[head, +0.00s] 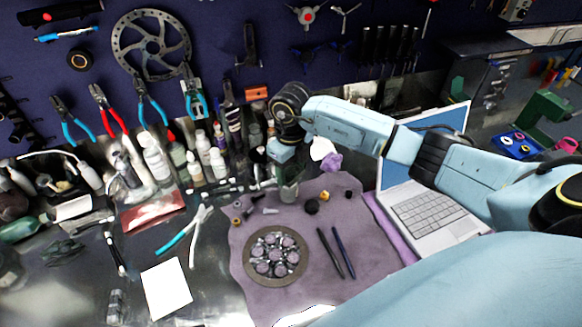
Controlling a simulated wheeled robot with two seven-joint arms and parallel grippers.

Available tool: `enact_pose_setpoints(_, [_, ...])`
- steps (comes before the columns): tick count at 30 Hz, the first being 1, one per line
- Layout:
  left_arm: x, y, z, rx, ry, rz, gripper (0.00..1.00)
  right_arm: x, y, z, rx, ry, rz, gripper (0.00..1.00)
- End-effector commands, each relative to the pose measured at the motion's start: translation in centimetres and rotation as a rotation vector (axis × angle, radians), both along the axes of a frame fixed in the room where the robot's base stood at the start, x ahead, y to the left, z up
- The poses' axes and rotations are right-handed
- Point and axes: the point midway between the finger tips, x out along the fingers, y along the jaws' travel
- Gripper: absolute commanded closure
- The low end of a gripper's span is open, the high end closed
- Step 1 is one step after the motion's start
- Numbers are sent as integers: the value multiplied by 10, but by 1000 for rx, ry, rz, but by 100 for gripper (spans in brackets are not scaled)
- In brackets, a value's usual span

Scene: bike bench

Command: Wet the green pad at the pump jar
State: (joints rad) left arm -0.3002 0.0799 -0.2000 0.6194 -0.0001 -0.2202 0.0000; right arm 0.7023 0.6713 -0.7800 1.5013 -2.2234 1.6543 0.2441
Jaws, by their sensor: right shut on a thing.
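My right arm reaches in from the right, and its gripper (287,174) points down at the back edge of the purple mat. It is shut, with a small greenish thing, apparently the green pad, between its fingertips; the fingers hide most of it. Directly under the fingertips stands a small clear jar (289,193), apparently the pump jar, its top covered by the gripper. I cannot tell whether the pad touches the jar. My left gripper is not in view.
The purple mat (240,270) bears a round cassette-like part (275,256), two dark pens (337,252) and small pieces. A laptop (430,212) stands right, under my arm. Several bottles (154,158) line the back left. A white paper (166,289) lies front left.

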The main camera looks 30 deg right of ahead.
Motion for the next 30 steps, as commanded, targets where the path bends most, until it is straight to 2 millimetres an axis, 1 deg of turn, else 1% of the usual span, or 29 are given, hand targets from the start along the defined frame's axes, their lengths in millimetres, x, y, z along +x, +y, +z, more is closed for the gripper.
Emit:
enact_pose_setpoints(23, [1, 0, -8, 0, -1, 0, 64, 0, 0, -10, 0, 0, -1, 65])
enact_pose_setpoints(30, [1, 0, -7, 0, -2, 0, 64, 0, 0, -9, 0, 1, 0, 65])
